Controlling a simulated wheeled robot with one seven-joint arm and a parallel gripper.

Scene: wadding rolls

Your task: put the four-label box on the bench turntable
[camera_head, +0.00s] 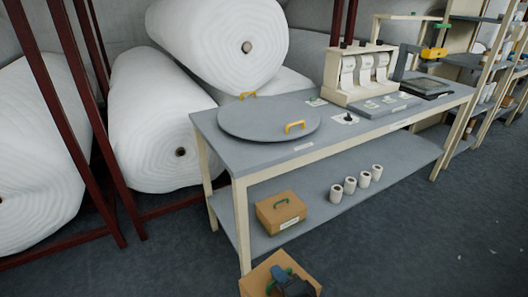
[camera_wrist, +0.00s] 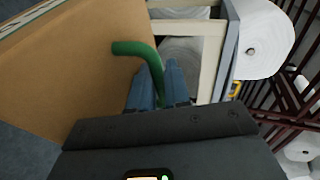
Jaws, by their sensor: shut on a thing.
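My gripper (camera_head: 284,274) is shut on the green handle (camera_wrist: 138,48) of a brown cardboard box. In the head view this held box (camera_head: 256,279) is at the bottom edge, in front of the bench and partly cut off. In the wrist view the held box (camera_wrist: 75,65) fills the left side, with a pale label strip at its upper left. I cannot tell how many labels it has. The turntable (camera_head: 265,122) is a round grey disc with two yellow handles on the left of the bench top, empty.
The bench (camera_head: 300,156) has a lower shelf (camera_head: 315,210) holding another brown box (camera_head: 280,212) with a green handle and a label, and several small rolls (camera_head: 350,185). A dispenser (camera_head: 358,76) stands right of the turntable. Large white rolls (camera_head: 160,120) and dark red posts stand behind.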

